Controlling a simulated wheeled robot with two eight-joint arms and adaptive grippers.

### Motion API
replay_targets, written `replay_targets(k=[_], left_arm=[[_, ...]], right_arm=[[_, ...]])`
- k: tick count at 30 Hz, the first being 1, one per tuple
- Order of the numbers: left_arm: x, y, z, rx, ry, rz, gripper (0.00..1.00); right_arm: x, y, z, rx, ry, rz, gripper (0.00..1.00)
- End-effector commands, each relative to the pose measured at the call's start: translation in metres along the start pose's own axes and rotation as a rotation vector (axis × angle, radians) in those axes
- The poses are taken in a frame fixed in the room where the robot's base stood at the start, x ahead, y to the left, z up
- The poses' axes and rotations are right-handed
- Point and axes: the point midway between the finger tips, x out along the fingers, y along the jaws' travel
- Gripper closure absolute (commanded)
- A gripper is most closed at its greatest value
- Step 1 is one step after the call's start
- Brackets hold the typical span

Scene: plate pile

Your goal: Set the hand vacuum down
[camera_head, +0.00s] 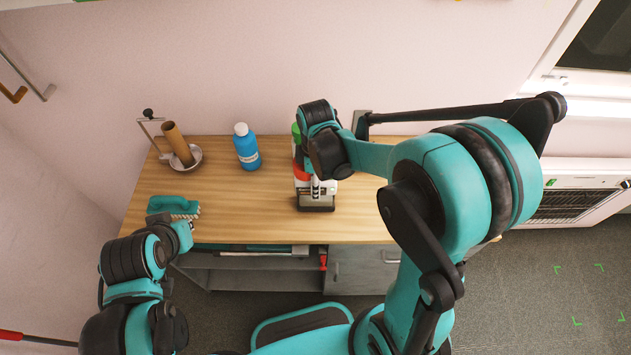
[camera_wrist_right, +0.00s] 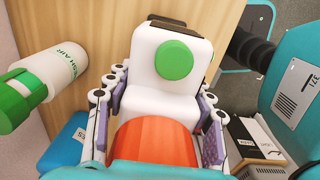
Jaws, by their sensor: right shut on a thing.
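In the right wrist view, the white vacuum body (camera_wrist_right: 157,101) with a round green button and an orange part sits between the gripper's two fingers (camera_wrist_right: 163,88). My left gripper (camera_head: 182,234) is low at the counter's front left; its fingers do not show clearly.
On the wooden counter (camera_head: 250,205) are a teal brush (camera_head: 172,206), a blue bottle (camera_head: 246,148) and a paper-roll holder (camera_head: 188,158). The counter's middle front is clear.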

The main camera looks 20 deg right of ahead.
Motion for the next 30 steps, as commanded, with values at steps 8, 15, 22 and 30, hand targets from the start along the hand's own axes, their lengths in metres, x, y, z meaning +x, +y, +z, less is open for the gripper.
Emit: replay_targets(k=[8,15,22,30], left_arm=[[0.002,0.000,0.002,0.000,0.000,0.000,1.00],[0.002,0.000,0.001,0.000,0.000,0.000,1.00],[-0.006,0.000,-0.004,0.000,0.000,0.000,1.00],[-0.019,0.000,-0.014,0.000,0.000,0.000,1.00]], right_arm=[[0.003,0.000,0.000,0.000,0.000,0.000,0.26],[0.002,0.000,0.000,0.000,0.000,0.000,0.26],[-0.023,0.000,0.000,0.000,0.000,0.000,0.26],[-0.083,0.000,0.000,0.000,0.000,0.000,0.26]])
